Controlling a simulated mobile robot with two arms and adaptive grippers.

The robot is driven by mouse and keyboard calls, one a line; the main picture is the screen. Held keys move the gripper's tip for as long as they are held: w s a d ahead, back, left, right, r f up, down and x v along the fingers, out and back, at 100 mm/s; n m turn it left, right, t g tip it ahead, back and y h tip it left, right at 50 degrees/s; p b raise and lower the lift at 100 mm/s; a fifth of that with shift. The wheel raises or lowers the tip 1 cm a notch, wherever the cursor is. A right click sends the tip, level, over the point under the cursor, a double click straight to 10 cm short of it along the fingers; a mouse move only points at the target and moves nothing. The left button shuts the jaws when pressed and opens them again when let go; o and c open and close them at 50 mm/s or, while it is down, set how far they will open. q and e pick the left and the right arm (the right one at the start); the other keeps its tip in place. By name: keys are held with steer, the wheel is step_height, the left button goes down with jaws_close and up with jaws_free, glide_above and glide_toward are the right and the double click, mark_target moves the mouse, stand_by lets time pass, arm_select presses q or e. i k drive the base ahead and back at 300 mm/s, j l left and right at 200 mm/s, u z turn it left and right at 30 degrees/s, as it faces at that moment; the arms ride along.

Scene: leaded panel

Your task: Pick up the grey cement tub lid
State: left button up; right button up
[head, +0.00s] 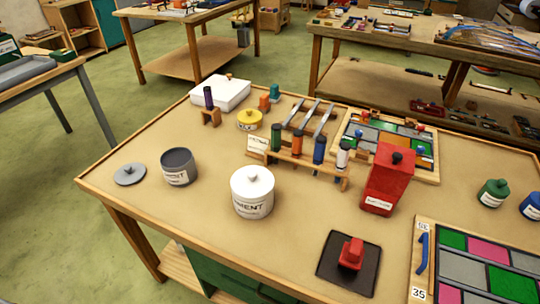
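The grey cement tub lid (130,174) is a flat disc with a small knob, lying on the tabletop near the left edge of the wooden table. The open grey cement tub (179,167) stands upright just right of it, with a gap between them. A white cement tub (252,192) with its lid on stands further right. Neither of my grippers shows in the head view.
A yellow tub (249,119), a rack of coloured-handled tools (305,165), a red box (387,180) and a red block on a dark pad (349,262) stand further right. Leaded panels (483,262) lie at the right. The tabletop around the grey lid is clear.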

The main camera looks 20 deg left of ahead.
mark_target(130, 173)
steer(key=j+u, duration=0.15)
steer(key=u, duration=1.1)
steer(key=i+l, duration=0.05)
